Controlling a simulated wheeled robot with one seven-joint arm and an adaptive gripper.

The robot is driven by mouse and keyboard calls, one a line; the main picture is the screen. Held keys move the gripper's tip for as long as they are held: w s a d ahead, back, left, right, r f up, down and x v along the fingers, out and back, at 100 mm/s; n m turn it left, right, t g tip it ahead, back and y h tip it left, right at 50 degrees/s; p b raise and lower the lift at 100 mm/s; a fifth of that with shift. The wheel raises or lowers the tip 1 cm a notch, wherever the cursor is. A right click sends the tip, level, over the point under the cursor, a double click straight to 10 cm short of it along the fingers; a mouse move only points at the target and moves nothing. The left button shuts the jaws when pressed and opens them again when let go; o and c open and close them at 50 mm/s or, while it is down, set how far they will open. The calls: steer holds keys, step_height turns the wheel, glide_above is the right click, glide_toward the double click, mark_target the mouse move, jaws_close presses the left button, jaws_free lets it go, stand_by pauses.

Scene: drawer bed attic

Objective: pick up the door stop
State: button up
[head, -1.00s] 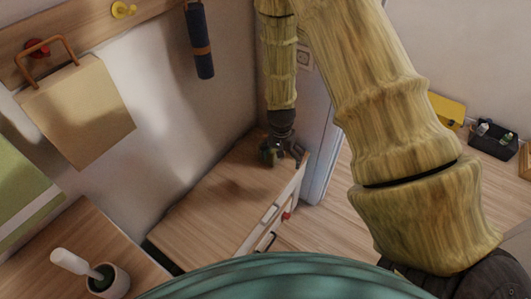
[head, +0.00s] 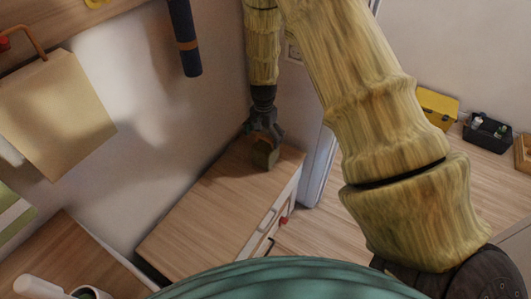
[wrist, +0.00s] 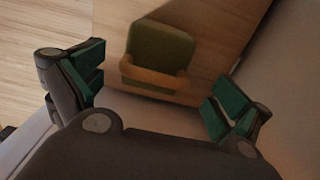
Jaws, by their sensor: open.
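The door stop looks like a small olive-green block with an orange-brown band along one edge. In the wrist view the door stop (wrist: 160,48) lies on the wooden top, ahead of my gripper (wrist: 158,82) and between the lines of its two spread fingers. In the head view the door stop (head: 264,157) is at the far end of the low cabinet, right under my gripper (head: 263,138). My gripper is open and points down. I cannot tell whether a finger touches the block.
The low wooden cabinet (head: 205,220) is otherwise bare on top, with a wall close behind it. A paper bag (head: 60,110) and a dark blue roll (head: 185,40) hang on the wall. A yellow box (head: 437,105) and black box (head: 488,133) stand at the right.

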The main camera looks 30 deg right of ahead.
mark_target(265, 144)
steer(key=shift+s+d+f, duration=0.1)
steer(key=shift+d+f, duration=0.05)
steer(key=shift+f, duration=1.15)
steer(key=shift+s+d+f, duration=0.1)
steer(key=shift+f, duration=1.2)
steer(key=shift+c, duration=0.2)
steer(key=c, duration=1.7)
steer(key=shift+r, duration=0.1)
steer(key=shift+c, duration=0.8)
